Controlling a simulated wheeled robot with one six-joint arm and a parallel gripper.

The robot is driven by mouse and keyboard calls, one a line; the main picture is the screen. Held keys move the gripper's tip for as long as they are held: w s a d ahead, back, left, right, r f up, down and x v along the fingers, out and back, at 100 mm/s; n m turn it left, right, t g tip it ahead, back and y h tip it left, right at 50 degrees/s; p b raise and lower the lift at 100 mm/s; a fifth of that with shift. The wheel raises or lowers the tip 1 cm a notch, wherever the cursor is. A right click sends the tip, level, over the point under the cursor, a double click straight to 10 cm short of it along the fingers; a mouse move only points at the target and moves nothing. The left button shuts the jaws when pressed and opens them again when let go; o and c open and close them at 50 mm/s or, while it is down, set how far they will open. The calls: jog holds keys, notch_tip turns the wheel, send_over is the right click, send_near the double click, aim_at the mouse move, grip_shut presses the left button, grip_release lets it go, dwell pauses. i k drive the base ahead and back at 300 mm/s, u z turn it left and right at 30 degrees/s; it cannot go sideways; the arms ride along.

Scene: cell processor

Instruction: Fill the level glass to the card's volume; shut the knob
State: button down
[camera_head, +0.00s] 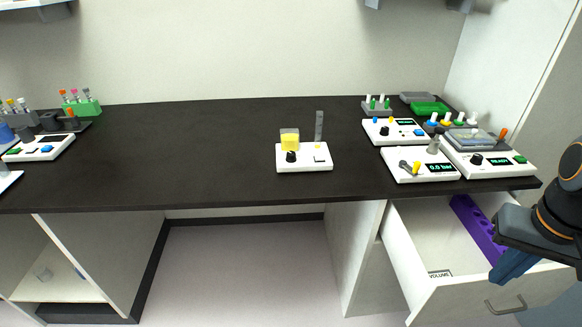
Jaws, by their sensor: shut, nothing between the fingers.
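In the head view, a white unit (314,166) stands on the dark bench near the middle. It carries a yellow-filled reservoir (289,143), a black knob (291,157) in front of it, and a thin grey upright that looks like the level glass (319,126). The liquid level in the glass and the knob's setting are too small to read. A card marked VOLUME (439,273) lies in the open drawer at the lower right; any figure on it is unreadable. My gripper (502,276) is shut and empty over the drawer's right side, away from the white unit.
The open drawer (455,300) juts out below the bench and holds a purple rack (478,230). White instruments crowd the bench's right end, including a pressure unit (412,174). More equipment, with a green rack (82,108), stands at left. The bench around the middle unit is clear.

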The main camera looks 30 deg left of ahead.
aim_at(290, 155)
jog(key=z, duration=0.05)
jog(key=k, duration=0.45)
jog(key=u, duration=0.45)
jog(key=i, duration=1.15)
jog(key=z, duration=1.15)
jog(key=k, duration=0.8)
jog(key=u, duration=1.15)
